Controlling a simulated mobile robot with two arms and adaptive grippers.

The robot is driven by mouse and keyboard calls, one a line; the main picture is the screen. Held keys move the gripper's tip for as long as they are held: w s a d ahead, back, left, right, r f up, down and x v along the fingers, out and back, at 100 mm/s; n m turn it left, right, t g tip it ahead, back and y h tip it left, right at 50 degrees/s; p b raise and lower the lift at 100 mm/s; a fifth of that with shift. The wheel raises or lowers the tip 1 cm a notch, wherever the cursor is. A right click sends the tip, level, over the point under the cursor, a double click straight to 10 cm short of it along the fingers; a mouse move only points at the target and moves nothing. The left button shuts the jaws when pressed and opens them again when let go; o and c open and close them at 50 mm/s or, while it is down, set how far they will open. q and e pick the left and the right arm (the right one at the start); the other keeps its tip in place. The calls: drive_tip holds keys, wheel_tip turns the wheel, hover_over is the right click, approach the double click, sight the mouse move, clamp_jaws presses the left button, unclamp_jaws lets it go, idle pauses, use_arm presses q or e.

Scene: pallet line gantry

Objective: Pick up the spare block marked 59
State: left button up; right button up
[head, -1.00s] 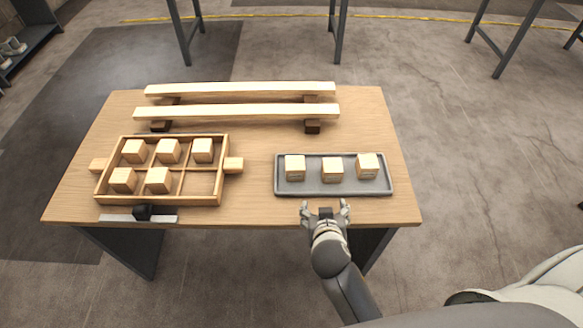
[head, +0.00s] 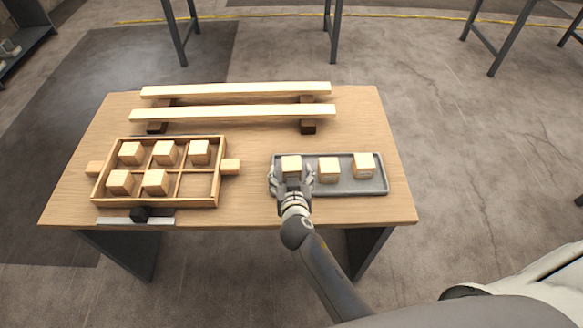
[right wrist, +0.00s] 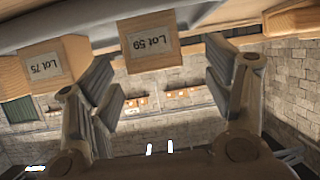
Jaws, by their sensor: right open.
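The block marked Lot 59 (right wrist: 147,48) shows upside down in the right wrist view, between the two fingers of my right gripper (right wrist: 160,85). In the head view this is the leftmost block (head: 291,163) on the grey tray (head: 345,190). My right gripper (head: 291,181) is open at the tray's front left, with a finger on each side of the block. I cannot tell if either finger touches it. A block marked Lot 75 (right wrist: 52,65) sits beside it; it is the middle block (head: 329,170) in the head view. My left gripper is not in view.
A third block (head: 363,165) stands at the tray's right. A wooden divided crate (head: 152,204) on the left holds several blocks, with its front right compartment empty. Two pale beams (head: 235,112) lie on supports at the table's back. The table (head: 255,205) is bare between crate and tray.

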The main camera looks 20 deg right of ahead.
sight(292, 163)
drive_tip(key=w, duration=0.1)
drive_tip(key=w+d, duration=0.1)
drive_tip(key=w+p, duration=0.1)
drive_tip(key=w, duration=0.1)
drive_tip(key=shift+d+f, duration=0.25)
drive_tip(key=shift+d, duration=0.05)
drive_tip(key=shift+w+f, duration=0.2)
drive_tip(key=shift+w, duration=0.25)
drive_tip(key=shift+c, duration=0.5)
drive_tip(key=c, duration=1)
drive_tip(key=shift+r, duration=0.1)
